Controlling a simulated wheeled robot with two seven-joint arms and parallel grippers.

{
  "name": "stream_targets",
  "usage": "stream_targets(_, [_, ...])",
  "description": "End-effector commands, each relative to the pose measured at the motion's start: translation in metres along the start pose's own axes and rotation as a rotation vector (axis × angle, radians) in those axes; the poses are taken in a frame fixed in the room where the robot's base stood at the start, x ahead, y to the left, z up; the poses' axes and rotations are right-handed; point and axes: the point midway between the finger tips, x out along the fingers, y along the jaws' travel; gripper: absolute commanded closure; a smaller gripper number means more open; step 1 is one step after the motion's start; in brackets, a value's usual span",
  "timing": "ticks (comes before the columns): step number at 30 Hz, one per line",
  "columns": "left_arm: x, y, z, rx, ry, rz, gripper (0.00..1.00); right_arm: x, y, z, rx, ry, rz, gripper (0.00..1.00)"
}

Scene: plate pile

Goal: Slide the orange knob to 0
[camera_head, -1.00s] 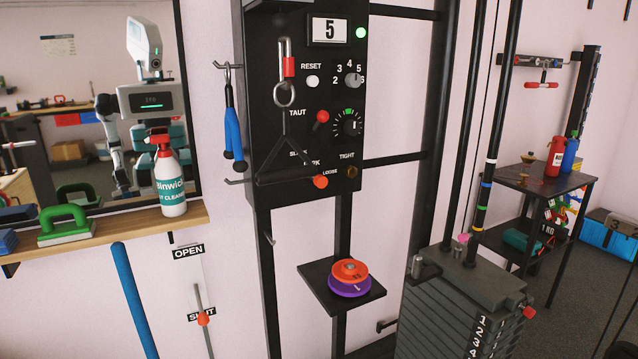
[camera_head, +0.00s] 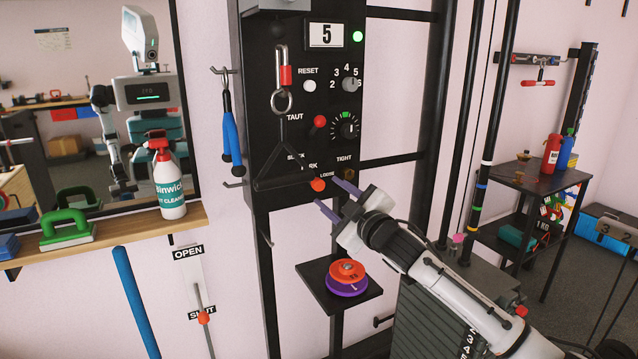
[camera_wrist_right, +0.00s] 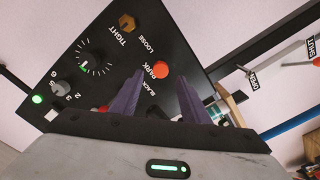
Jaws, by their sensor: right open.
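A second orange-red knob (camera_head: 204,317) sits on the OPEN/SHUT slider plate, at SHUT. A red knob (camera_head: 320,121) is higher on the panel, beside TAUT. No 0 mark is readable. My right gripper (camera_head: 333,196) is open and empty, just right of and below the lower panel knob, apart from it. It also shows in the wrist view (camera_wrist_right: 158,98). My left gripper is not in view.
A triangular handle (camera_head: 285,183) hangs on a carabiner before the panel, close left of the lower knob. A small shelf (camera_head: 312,283) below holds orange and purple discs (camera_head: 347,272). A weight stack (camera_head: 425,315) stands right.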

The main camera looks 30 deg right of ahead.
Motion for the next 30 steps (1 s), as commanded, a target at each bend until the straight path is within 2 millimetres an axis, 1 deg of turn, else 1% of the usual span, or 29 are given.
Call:
stream_targets(1, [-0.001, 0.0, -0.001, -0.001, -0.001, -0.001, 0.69, 0.011, 0.002, -0.001, 0.003, 0.0, 0.002, 0.58])
stream_targets(6, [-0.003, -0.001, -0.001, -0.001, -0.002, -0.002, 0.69, 0.041, 0.001, -0.001, 0.003, -0.001, 0.001, 0.58])
stream_targets(12, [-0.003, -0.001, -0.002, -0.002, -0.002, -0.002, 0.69, 0.063, 0.0, 0.0, 0.002, 0.0, 0.0, 0.58])
stream_targets(18, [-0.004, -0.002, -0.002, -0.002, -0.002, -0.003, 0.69, 0.071, -0.001, 0.0, 0.001, 0.001, -0.001, 0.58])
stream_targets(25, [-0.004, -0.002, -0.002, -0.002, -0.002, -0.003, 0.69, 0.072, -0.001, 0.0, 0.001, 0.0, -0.001, 0.58])
stream_targets(26, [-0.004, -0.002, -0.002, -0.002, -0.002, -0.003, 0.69, 0.071, -0.001, 0.0, 0.001, 0.0, -0.001, 0.6])
stream_targets(30, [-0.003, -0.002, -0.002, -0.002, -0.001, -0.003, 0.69, 0.071, -0.001, 0.0, 0.001, 0.0, -0.001, 0.83])
